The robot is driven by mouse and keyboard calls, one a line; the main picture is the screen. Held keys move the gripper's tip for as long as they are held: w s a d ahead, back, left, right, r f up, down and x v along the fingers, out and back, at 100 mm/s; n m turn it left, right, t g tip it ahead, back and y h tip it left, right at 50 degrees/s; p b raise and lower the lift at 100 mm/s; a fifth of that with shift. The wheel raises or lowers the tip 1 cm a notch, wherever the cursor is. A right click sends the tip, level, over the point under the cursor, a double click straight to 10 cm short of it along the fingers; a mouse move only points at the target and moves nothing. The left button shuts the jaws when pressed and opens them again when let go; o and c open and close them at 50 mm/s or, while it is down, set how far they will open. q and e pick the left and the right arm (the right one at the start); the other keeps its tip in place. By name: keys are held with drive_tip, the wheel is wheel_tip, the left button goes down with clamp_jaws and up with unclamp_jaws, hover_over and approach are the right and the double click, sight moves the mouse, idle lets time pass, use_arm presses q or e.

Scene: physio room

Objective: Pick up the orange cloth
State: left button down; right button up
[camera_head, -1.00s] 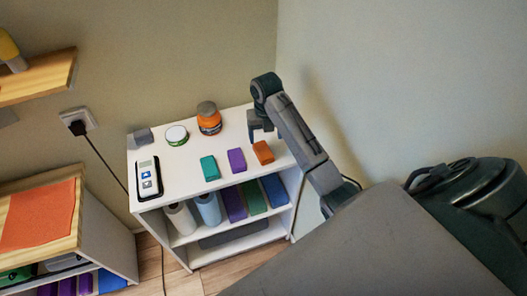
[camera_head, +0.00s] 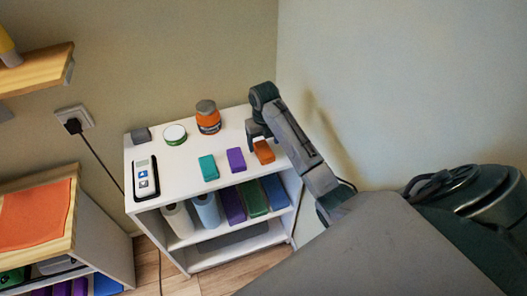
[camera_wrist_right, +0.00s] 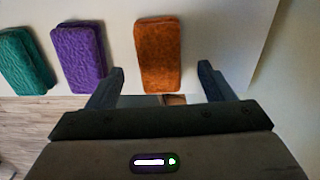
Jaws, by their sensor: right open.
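The orange cloth (camera_head: 264,152) is a small folded block on the white shelf top, near its right front edge. In the right wrist view the orange cloth (camera_wrist_right: 158,54) lies ahead of the fingertips and roughly between their lines. My right gripper (camera_head: 260,140) is above and beside the cloth, and its fingers hide part of it. In the right wrist view my right gripper (camera_wrist_right: 161,72) is open and empty, with a finger to each side. Another orange cloth (camera_head: 35,213), flat and larger, lies on the wooden-topped cabinet at the left. My left gripper is not in view.
A purple cloth (camera_head: 236,160) and a teal cloth (camera_head: 208,167) lie left of the orange block. Walls close off the back and right.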

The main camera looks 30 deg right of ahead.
sight(264, 152)
wheel_tip(264, 152, down, 2)
drive_tip(key=shift+f+p, duration=0.1)
drive_tip(key=shift+p, duration=0.2)
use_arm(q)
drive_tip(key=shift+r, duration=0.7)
use_arm(e)
drive_tip(key=shift+f, duration=0.35)
drive_tip(key=c, duration=1.1)
